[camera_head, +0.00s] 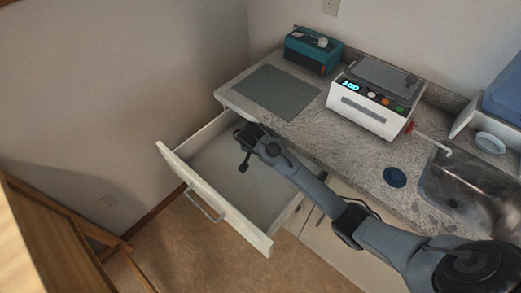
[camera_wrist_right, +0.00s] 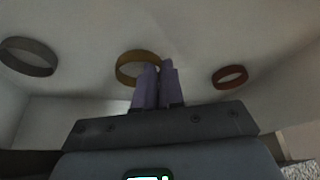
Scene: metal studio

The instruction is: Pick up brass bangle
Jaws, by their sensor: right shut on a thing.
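The brass bangle (camera_wrist_right: 136,54) is a gold-brown ring in the right wrist view, at the fingertips of my right gripper (camera_wrist_right: 159,68). The fingers are close together and shut on the ring's near right side. In the head view my right gripper (camera_head: 246,157) reaches down into the open drawer (camera_head: 214,158), and the bangle cannot be made out there. Whether the bangle still touches the drawer floor is unclear. My left gripper is not in view.
In the right wrist view a grey ring (camera_wrist_right: 28,57) lies left of the bangle and a red ring (camera_wrist_right: 230,77) lies right. Drawer walls enclose the gripper. The counter (camera_head: 330,150) above holds a white device (camera_head: 362,106), a teal device (camera_head: 312,50) and a grey mat (camera_head: 276,91).

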